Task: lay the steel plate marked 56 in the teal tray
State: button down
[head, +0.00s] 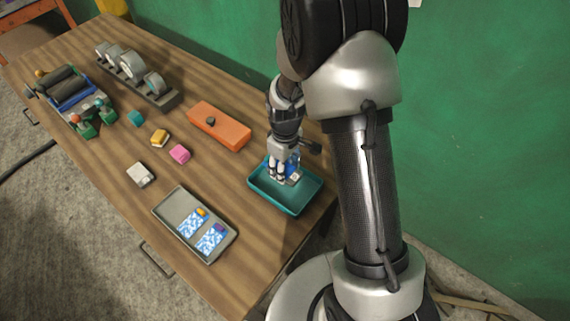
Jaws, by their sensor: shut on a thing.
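The teal tray (297,207) stands at the right end of the wooden bench. My gripper (284,180) is over the tray, pointing down, with its fingertips at or inside the tray opening. It is shut on a small plate (294,164) that shows blue and white beside the fingers. The fingers hide part of the plate, and I cannot read any number on it. I cannot tell whether the plate touches the tray floor.
A grey tray (168,212) with two blue-and-white plates (210,240) lies at the front. An orange box (219,126), a pink block (180,154), a yellow block (160,138), a teal block (136,118) and a whitish block (140,174) stand nearby. Machinery fills the far left.

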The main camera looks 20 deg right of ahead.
aim_at(285, 186)
jog(key=shift+w+f+b, duration=0.1)
jog(key=shift+f+b, duration=2.1)
jog(key=shift+f, duration=1.15)
jog(key=c, duration=0.7)
grip_release()
notch_tip(285, 186, up, 12)
jog(key=shift+r, duration=0.1)
